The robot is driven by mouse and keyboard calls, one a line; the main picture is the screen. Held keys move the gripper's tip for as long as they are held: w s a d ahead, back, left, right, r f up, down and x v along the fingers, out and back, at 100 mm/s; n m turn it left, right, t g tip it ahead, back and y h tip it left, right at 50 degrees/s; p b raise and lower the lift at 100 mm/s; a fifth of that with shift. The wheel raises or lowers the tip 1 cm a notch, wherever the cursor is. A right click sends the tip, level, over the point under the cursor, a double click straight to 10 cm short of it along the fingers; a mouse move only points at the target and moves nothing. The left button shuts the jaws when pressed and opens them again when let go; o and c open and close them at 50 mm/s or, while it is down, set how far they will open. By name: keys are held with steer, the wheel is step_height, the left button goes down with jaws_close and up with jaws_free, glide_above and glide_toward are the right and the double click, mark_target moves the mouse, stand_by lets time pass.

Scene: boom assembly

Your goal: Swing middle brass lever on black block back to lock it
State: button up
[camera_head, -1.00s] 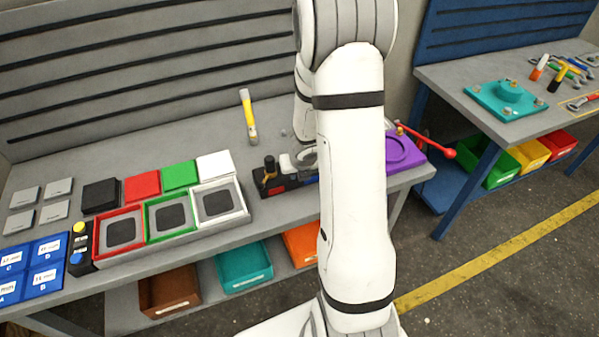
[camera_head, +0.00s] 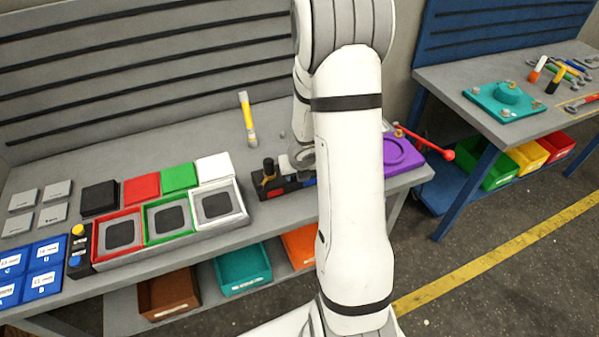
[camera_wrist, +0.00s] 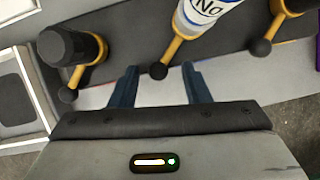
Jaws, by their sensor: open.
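The black block (camera_wrist: 130,35) runs across the top of the wrist view; its left part shows in the head view (camera_head: 262,190). The middle brass lever (camera_wrist: 171,53) slants down to a black ball knob (camera_wrist: 158,70), beside a white and blue labelled cylinder (camera_wrist: 200,12). A left brass lever (camera_wrist: 84,78) stands by a black cylinder (camera_wrist: 70,47), and a right brass lever (camera_wrist: 272,34) is partly cut off. My gripper (camera_wrist: 159,85) is open and empty, its two blue fingers either side of the middle knob and just below it in the picture.
White, green and red framed trays (camera_head: 217,204) stand left of the block. A yellow-and-white tool (camera_head: 247,118) lies behind it. A purple fixture (camera_head: 402,153) with a red-knobbed handle (camera_head: 446,154) is to the right.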

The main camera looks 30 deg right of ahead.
steer(key=p+v, duration=0.5)
steer(key=v, duration=0.2)
steer(key=shift+r, duration=0.35)
steer(key=shift+s, duration=0.15)
steer(key=s+a+r+n+t+y+b, duration=0.1)
steer(key=s+a+r+n+y+b, duration=0.1)
steer(key=a+r+n, duration=0.6)
steer(key=s+a+r+n+y+b, duration=0.25)
steer(key=a+n, duration=0.25)
steer(key=n, duration=0.7)
steer(key=s+r+n+g+h+b, duration=0.2)
steer(key=s+r+n+h+b, duration=0.1)
steer(key=s+n, duration=1.1)
steer(key=n, duration=0.4)
steer(key=shift+d+r, duration=0.4)
steer(key=shift+h, duration=0.25)
